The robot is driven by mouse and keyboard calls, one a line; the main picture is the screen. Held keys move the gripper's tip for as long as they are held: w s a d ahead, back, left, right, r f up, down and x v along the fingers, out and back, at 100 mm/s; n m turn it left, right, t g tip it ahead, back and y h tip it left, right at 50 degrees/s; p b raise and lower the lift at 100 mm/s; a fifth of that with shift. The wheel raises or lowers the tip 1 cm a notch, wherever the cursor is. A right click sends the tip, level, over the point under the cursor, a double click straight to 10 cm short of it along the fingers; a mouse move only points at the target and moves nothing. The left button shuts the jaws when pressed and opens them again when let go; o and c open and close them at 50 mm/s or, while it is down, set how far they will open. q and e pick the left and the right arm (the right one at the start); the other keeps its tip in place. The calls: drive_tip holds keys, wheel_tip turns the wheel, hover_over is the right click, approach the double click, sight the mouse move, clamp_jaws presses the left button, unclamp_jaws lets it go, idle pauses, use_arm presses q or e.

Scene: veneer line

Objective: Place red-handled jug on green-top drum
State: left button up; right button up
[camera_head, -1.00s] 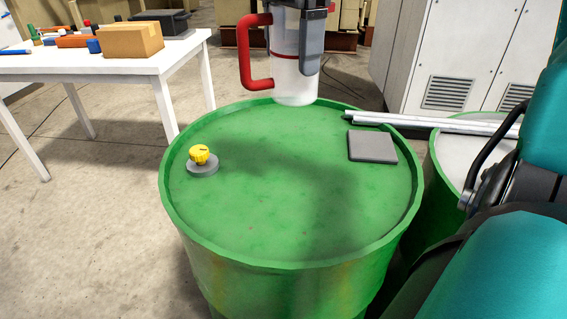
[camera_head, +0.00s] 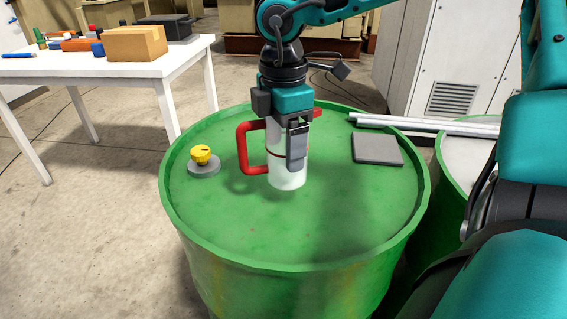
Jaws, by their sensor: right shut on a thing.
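The red-handled jug (camera_head: 287,178) is white and upright, with its red handle (camera_head: 246,150) facing left. My right gripper (camera_head: 297,145) comes down from above and is shut on the jug's body. The jug is over the middle of the green-top drum (camera_head: 300,236), inside its raised rim. Its base is at or just above the drum top; I cannot tell whether it touches. The gripper hides the jug's upper part. My left gripper is not in view.
On the drum top are a yellow knob (camera_head: 201,154) on a grey disc at left and a grey flat square (camera_head: 377,149) at right. Silver bars (camera_head: 430,126) lie at the right rim. A white table (camera_head: 100,68) holds a cardboard box (camera_head: 135,43) and small items.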

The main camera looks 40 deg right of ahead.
sight(283, 161)
drive_tip(key=shift+f, duration=2.15)
drive_tip(key=shift+f+b, duration=0.25)
drive_tip(key=shift+b, duration=0.3)
drive_tip(key=o, duration=1)
drive_tip(key=shift+r, duration=0.1)
drive_tip(key=shift+r+p, duration=0.35)
drive_tip(key=shift+p, duration=0.2)
wheel_tip(283, 161, up, 12)
drive_tip(key=shift+f+p, duration=0.15)
drive_tip(key=shift+p, duration=0.3)
drive_tip(key=shift+f, duration=0.1)
